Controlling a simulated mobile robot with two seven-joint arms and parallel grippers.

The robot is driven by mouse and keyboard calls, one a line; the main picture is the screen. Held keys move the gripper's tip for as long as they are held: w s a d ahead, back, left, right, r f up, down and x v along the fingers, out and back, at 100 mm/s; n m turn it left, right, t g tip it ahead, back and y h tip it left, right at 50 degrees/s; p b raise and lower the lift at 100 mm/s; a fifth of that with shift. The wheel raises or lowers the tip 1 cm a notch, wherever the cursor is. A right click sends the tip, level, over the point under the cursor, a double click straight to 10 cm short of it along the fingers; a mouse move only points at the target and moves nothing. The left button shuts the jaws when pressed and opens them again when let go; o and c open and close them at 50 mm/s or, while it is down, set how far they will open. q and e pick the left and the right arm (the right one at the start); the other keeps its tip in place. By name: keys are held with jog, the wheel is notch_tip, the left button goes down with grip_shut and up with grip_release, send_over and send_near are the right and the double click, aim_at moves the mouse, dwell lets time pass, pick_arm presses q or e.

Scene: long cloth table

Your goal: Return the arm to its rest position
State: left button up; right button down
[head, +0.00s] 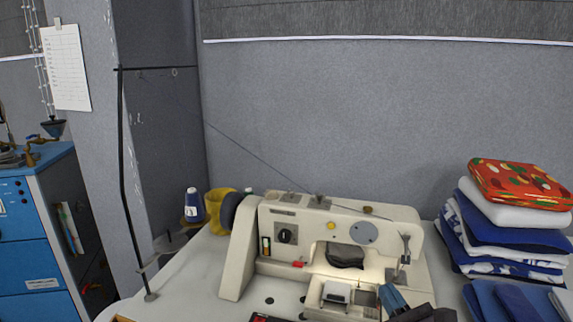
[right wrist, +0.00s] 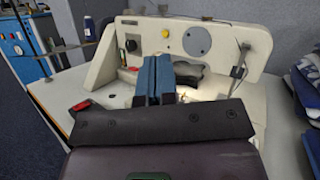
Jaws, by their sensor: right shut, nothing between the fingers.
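My right gripper (head: 392,297) comes in at the bottom of the head view, in front of the right part of a cream sewing machine (head: 338,215). Its blue fingers also show in the right wrist view (right wrist: 153,80). They are together with nothing between them and point toward the machine's lit opening. I cannot tell the exact gap to the machine. My left gripper is not in view.
The machine stands on a pale table (head: 190,285). Folded cloths (head: 505,225) are stacked at the right. A thin black thread stand (head: 128,190) and a blue thread spool (head: 193,205) are at the left. A blue cabinet (head: 28,225) stands far left. A grey wall is behind.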

jog(key=s+d+f+m+g+h, duration=0.45)
jog(key=d+m+h, duration=0.2)
jog(key=m, duration=0.75)
jog(key=s+d+f+m+g+h, duration=0.3)
jog(key=s+d+f+m+h, duration=0.35)
jog(key=m, duration=0.75)
jog(key=s+a+f+m+g+y, duration=0.25)
jog(key=s+m+g, duration=0.2)
jog(key=s, duration=0.25)
jog(key=s+a+f+m+g+y, duration=0.1)
jog(key=s+f+m+g, duration=0.2)
jog(key=s+m, duration=0.25)
jog(key=s+a+f+m+g+y, duration=0.1)
jog(key=s+f+m+g+y, duration=0.2)
jog(key=s, duration=0.5)
jog(key=w+f+t, duration=0.8)
jog(key=w, duration=0.1)
jog(key=shift+a, duration=0.2)
jog(key=shift+h, duration=0.25)
